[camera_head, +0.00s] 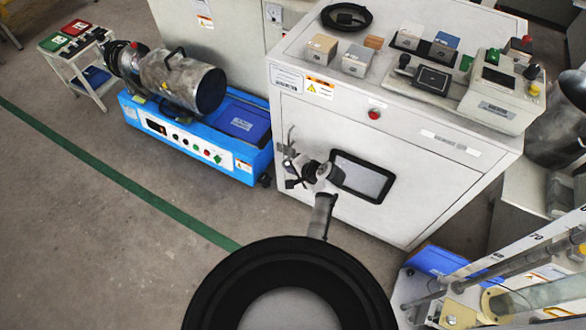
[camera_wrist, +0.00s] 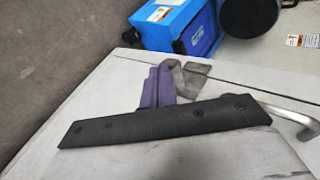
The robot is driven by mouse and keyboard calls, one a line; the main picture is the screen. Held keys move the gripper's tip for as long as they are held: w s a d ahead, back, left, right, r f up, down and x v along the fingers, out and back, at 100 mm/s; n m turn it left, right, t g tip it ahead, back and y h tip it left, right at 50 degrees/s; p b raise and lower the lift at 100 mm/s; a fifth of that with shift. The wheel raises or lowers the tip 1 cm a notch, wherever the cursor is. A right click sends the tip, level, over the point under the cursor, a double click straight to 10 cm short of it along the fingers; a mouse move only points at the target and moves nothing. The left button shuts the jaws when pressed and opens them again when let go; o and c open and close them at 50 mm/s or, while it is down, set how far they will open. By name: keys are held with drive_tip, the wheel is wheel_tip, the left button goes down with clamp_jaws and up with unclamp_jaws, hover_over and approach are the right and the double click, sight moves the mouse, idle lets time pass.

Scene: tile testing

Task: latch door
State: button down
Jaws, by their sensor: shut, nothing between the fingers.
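The door (camera_head: 325,120) is the white front panel of a large cabinet, with a dark-framed window (camera_head: 362,178). It looks close to flush with the cabinet, but I cannot tell if it is latched. A thin metal handle (camera_head: 291,139) stands on its left part. My gripper (camera_head: 291,168) is in front of the door's left part, just below the handle. In the wrist view my gripper (camera_wrist: 168,84) is shut and empty, its purple pads together over the white surface. The handle (camera_wrist: 290,122) shows there at the right, apart from the fingers and partly hidden by the black bar.
A blue machine (camera_head: 205,135) with a metal cylinder (camera_head: 180,82) stands left of the cabinet. Blocks and a control box (camera_head: 500,98) sit on the cabinet top. A testing frame (camera_head: 520,285) is at the lower right. The floor (camera_head: 90,230) at left is clear.

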drive_tip(key=w+a+m+t+h+p, duration=0.2)
drive_tip(key=w+a+m+h+p, duration=0.1)
drive_tip(key=p, duration=0.6)
drive_tip(key=a+m+h, duration=0.1)
drive_tip(key=a+m, duration=0.1)
drive_tip(key=a, duration=0.1)
drive_tip(key=shift+m, duration=0.4)
drive_tip(key=shift+w+d, duration=0.1)
drive_tip(key=shift+d, duration=0.7)
